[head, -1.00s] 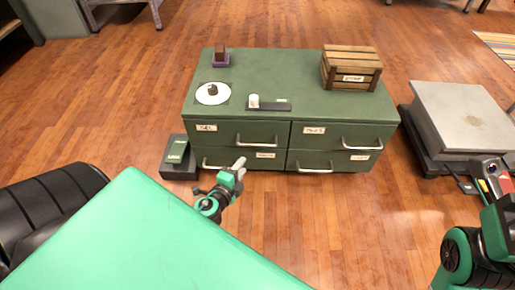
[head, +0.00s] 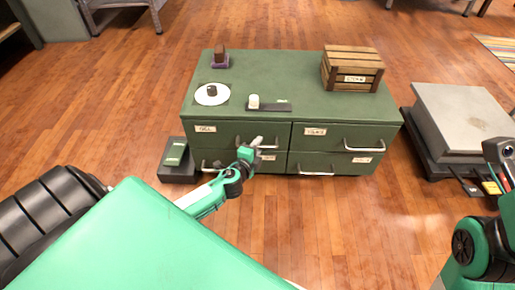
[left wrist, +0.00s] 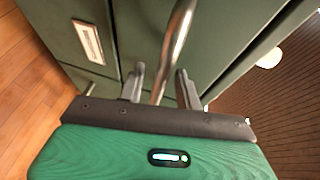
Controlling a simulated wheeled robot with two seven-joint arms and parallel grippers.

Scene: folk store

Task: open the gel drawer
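The gel drawer (head: 222,136) is the upper left drawer of a green cabinet, with a white label reading GEL. It looks closed, its front flush with the cabinet. Its metal handle (left wrist: 178,35) runs between the two fingers of my left gripper (left wrist: 160,88) in the left wrist view. The fingers stand apart, with visible gaps to the bar. In the head view my left gripper (head: 254,143) is in front of the drawer and covers part of the handle. My right gripper (head: 497,184) is at the right edge, partly cut off; its fingers are not clear.
The cabinet top (head: 290,73) holds a wooden crate (head: 352,70), a white plate (head: 212,95) and small items. A dark box (head: 176,158) stands left of the cabinet, a grey platform (head: 460,115) right of it. Floor in front (head: 330,220) is clear.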

